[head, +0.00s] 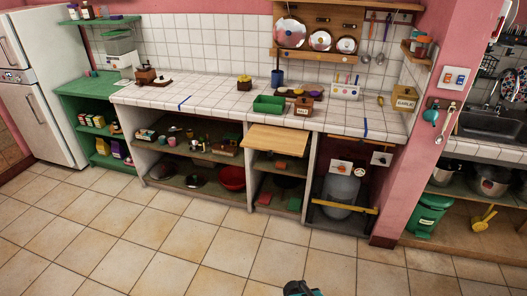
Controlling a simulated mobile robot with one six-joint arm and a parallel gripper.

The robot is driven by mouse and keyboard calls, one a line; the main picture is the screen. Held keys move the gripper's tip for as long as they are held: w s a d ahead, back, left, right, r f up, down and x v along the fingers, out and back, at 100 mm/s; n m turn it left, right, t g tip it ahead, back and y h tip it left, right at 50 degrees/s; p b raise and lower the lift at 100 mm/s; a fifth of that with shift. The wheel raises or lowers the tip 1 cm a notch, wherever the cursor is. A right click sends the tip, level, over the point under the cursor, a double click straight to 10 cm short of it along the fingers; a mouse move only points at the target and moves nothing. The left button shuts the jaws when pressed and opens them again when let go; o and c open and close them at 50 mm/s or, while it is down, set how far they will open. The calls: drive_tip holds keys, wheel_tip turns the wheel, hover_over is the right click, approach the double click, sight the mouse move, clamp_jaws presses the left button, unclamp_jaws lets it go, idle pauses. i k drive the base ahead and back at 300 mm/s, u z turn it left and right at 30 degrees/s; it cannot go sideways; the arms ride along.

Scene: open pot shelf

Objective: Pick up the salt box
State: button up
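A small reddish-brown box with a pale label (303,107) stands on the white tiled counter (220,98), near its front edge, right of a green tray. It looks like the salt box, but its label is too small to read surely. A tan wooden box with a pale label (404,98) stands at the counter's right end; its lettering is also hard to read. The tip of my gripper (302,289) shows at the bottom edge of the head view, far from the counter and over the floor. Most of it is cut off, and its fingers cannot be made out.
The green tray (268,104) and a white rack (345,90) flank the reddish-brown box. A wooden board (276,140) juts out below the counter front. Open shelves underneath hold pots and a red bowl (231,177). A pink pillar (425,150) stands right. The tiled floor (200,240) is clear.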

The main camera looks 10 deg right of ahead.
sight(301, 111)
drive_tip(key=i, duration=0.85)
drive_tip(key=z, duration=0.05)
